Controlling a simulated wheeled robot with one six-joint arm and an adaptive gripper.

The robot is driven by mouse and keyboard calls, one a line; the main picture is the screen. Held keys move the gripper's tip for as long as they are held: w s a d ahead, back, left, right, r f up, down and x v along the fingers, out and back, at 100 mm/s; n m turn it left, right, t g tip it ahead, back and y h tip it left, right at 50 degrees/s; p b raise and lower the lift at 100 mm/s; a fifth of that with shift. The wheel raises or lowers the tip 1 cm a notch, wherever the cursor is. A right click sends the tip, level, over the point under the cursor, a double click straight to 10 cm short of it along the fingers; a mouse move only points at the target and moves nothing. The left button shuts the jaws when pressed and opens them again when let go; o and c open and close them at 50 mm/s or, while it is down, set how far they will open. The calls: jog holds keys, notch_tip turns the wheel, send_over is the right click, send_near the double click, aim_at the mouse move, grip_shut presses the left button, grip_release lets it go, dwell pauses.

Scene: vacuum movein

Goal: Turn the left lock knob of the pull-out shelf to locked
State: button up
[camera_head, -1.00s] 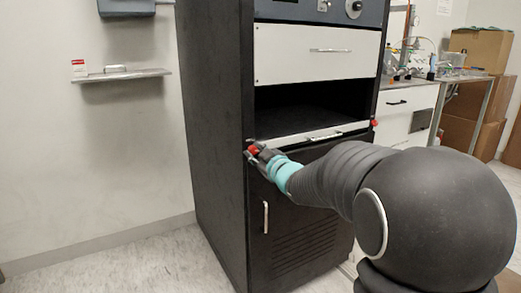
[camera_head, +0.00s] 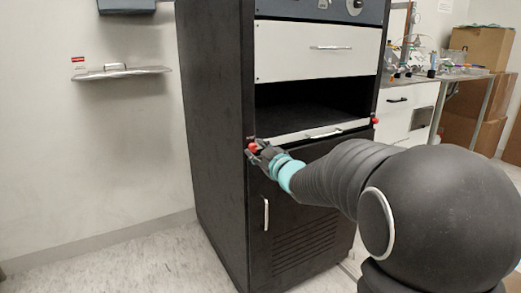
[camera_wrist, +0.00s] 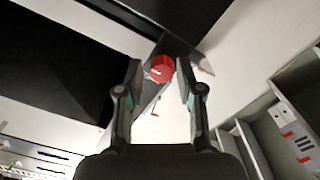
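The left lock knob (camera_head: 253,148) is a small red knob at the left front corner of the pull-out shelf (camera_head: 290,138), a pale strip with a handle across the black cabinet. My gripper (camera_head: 259,149) is at this knob, partly in front of it. In the wrist view the red knob (camera_wrist: 160,69) shows between the two fingertips of my gripper (camera_wrist: 158,72). The fingers stand apart with narrow gaps beside the knob, so the gripper looks open around or just short of it. Contact cannot be made out. The right red knob (camera_head: 375,121) is at the shelf's other end.
A white drawer front (camera_head: 290,53) is above the dark open bay. A black door with a vertical handle (camera_head: 266,214) is below the shelf. A wall shelf (camera_head: 120,73) hangs at left, with open floor beneath. A cluttered bench (camera_head: 460,78) and cardboard boxes stand at right.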

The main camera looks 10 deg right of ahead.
jog(key=v, duration=1.1)
jog(key=shift+s, duration=0.15)
jog(key=s+d+f+m+g+h, duration=0.1)
jog(key=d+f+m+g+h, duration=0.2)
jog(key=d+f+m+h, duration=0.35)
jog(key=s+d+f+m+g+h, duration=0.2)
jog(key=s+d+f+g, duration=0.3)
jog(key=s, duration=0.3)
jog(key=s+a+m+g+y, duration=0.1)
jog(key=s+a, duration=0.5)
jog(key=s, duration=0.4)
jog(key=s+a+g+y, duration=0.2)
jog(key=s+a, duration=0.5)
jog(key=s, duration=0.3)
jog(key=shift+a+m+g+p, duration=0.3)
jog(key=shift+m, duration=0.05)
